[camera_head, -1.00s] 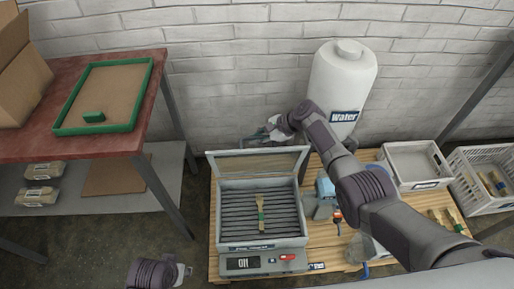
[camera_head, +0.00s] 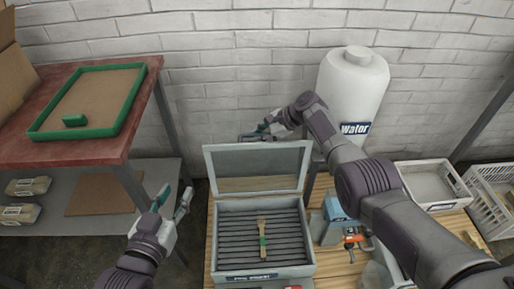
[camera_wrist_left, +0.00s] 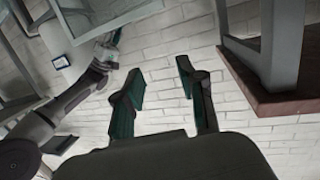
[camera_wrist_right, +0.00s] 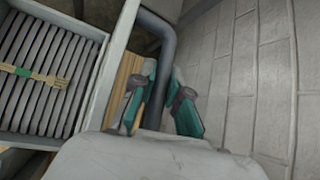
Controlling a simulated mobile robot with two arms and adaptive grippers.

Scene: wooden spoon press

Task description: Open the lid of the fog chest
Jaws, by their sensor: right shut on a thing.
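The fog chest (camera_head: 222,240) is a grey box with a slatted inside. Its framed, see-through lid (camera_head: 209,172) stands raised at the back edge. A wooden spoon-like piece (camera_head: 263,225) with a green band lies on the slats. My right gripper (camera_head: 258,135) is behind the lid's top edge. In the right wrist view, its fingers (camera_wrist_right: 160,88) are shut around a dark grey bar handle (camera_wrist_right: 161,45). My left gripper (camera_head: 174,198) is open and empty, left of the chest. Its parted fingers show in the left wrist view (camera_wrist_left: 160,80).
A red-topped table (camera_head: 108,148) with a green-rimmed tray (camera_head: 140,98) stands at the left, close to my left gripper. A white water tank (camera_head: 352,92) stands behind my right arm. A blue tool (camera_head: 336,218) sits right of the chest. Crates (camera_head: 440,206) stand further right.

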